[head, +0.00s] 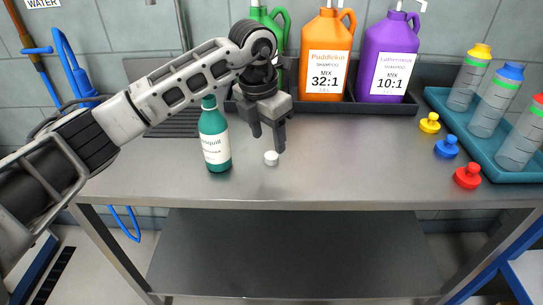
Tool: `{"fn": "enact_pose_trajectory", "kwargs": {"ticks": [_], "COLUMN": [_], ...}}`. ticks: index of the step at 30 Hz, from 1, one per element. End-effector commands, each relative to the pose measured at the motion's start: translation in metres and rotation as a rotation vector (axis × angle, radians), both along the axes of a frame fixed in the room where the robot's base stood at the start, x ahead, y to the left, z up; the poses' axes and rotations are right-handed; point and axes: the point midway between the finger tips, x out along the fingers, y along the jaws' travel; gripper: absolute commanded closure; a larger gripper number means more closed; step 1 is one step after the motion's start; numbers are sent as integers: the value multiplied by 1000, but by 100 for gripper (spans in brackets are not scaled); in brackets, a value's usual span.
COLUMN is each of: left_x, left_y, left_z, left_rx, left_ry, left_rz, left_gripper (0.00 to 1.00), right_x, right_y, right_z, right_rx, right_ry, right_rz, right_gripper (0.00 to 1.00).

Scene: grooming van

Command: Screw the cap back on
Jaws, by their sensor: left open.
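A teal-green bottle (215,148) with a white label stands upright on the steel table. Its neck shows just below my arm, and I cannot make out its mouth clearly. A small white cap (271,158) lies on the table to the right of the bottle. My left gripper (268,138) points down with its fingers apart, at or just above the white cap in the picture. Nothing shows between the fingers. I cannot tell the exact height gap to the cap. My right gripper is not in view.
Green, orange (326,55) and purple (387,58) jugs stand in a dark rack at the back. A teal tray (455,125) holds several clear bottles at right. Yellow (429,123), blue (447,147) and red (468,175) knobbed pieces sit beside it. The table's front middle is clear.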

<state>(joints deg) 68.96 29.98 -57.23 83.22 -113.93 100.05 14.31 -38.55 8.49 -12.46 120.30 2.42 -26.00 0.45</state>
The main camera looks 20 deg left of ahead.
Motion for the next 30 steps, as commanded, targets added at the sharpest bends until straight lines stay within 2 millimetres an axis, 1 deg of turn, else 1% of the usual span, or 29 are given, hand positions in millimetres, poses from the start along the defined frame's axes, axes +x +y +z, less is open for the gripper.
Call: {"fn": "enact_pose_trajectory", "kwargs": {"ticks": [2, 7, 9, 12, 15, 23, 24, 26, 27, 29, 30], "left_x": [1, 7, 8, 10, 10, 10, 10, 10, 10, 10, 10], "left_y": [-1, -3, -3, -4, -4, -4, -4, -4, -4, -4, -4], "left_z": [-4, -28, -39, -48, -51, -51, -51, -51, -50, -50, -50], "left_rx": [0, 0, -1, 0, -1, 0, 0, 0, 0, 0, 0], "left_ry": [2, 5, 4, 1, 0, 0, 0, 0, 0, 0, 0], "left_rz": [0, 1, 1, 1, 0, 0, 0, 0, 0, 0, 0], "left_gripper": [46, 46, 46, 46, 46, 46, 49, 66, 77, 93, 94], "right_x": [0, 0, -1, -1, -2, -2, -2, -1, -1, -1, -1], "right_y": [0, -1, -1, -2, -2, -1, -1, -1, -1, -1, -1], "right_z": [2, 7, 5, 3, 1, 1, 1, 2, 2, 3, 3], "right_rx": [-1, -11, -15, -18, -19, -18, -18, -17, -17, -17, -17], "right_ry": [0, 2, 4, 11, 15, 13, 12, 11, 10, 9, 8], "right_rz": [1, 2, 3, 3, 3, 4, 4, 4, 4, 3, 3], "right_gripper": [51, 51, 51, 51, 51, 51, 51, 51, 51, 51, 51]}}
